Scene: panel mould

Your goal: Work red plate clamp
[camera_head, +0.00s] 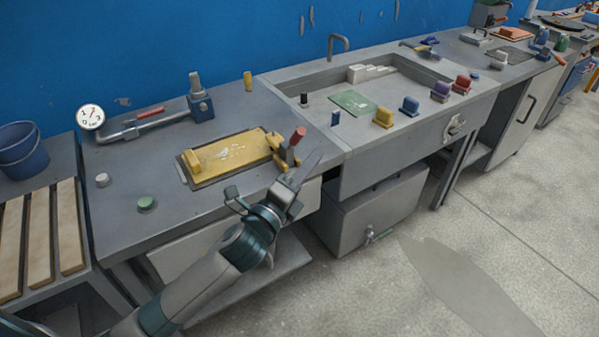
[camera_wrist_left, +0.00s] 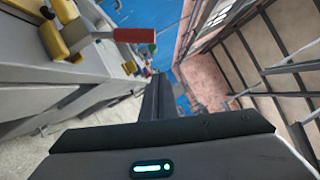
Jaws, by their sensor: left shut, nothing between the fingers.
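The red plate clamp handle (camera_head: 297,136) stands tilted up at the right end of the yellow plate (camera_head: 225,155), on a yellow clamp body (camera_head: 283,156). In the left wrist view the red handle (camera_wrist_left: 134,35) lies sideways near the top, with its yellow clamp body (camera_wrist_left: 75,35) to its left. My left gripper (camera_head: 309,160) is shut and empty, just to the right of and in front of the red handle in the head view, apart from it as far as I can tell. My right gripper is not in view.
Behind the plate lie a pipe with a gauge (camera_head: 90,117) and a blue valve block (camera_head: 200,106). A green button (camera_head: 147,204) and a white knob (camera_head: 102,179) sit at the bench's left. A sink (camera_head: 330,80) and several coloured blocks stand to the right.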

